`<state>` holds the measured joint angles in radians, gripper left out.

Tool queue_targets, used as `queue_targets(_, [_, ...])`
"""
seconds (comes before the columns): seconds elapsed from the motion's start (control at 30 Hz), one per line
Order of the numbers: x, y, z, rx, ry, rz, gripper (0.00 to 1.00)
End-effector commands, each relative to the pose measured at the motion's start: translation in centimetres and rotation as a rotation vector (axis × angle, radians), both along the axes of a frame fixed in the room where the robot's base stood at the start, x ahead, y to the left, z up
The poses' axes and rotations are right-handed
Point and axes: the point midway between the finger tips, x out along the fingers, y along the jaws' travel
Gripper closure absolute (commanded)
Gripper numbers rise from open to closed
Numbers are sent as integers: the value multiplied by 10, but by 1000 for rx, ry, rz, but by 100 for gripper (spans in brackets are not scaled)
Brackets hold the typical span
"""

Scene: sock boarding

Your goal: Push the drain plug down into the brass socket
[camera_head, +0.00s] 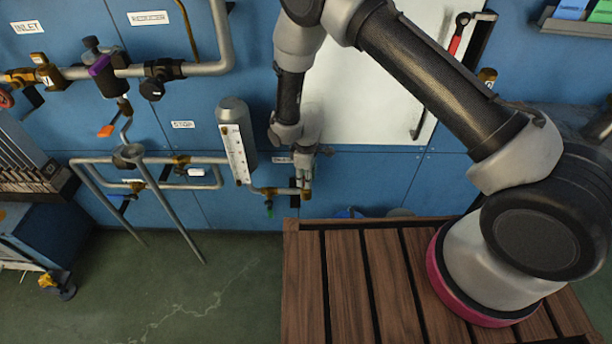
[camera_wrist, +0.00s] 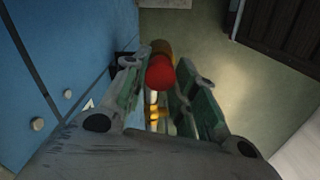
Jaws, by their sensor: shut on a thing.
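My gripper (camera_head: 304,172) is at the blue panel, pointing down beside the sight gauge, at the right end of the low pipe. In the wrist view my gripper (camera_wrist: 160,82) has its two green-padded fingers on either side of a red, round-ended piece, which looks like the drain plug (camera_wrist: 160,73). A brass-coloured part (camera_wrist: 161,46), perhaps the socket, shows just beyond the red piece. In the head view a brass fitting (camera_head: 304,193) shows directly below the fingertips. The plug is hidden by my gripper there, and I cannot tell how deep it sits.
A grey sight gauge (camera_head: 236,140) with a white scale stands close to the left of my gripper. The low pipe (camera_head: 275,191) runs to the brass fitting. A slatted wooden platform (camera_head: 345,290) lies below right. Green floor (camera_head: 150,285) is open at left.

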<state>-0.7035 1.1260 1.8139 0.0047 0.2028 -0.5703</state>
Motion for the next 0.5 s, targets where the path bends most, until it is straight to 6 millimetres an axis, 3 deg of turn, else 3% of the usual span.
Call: queue_targets(0.5, [0,0,-13,1,-1,0,96])
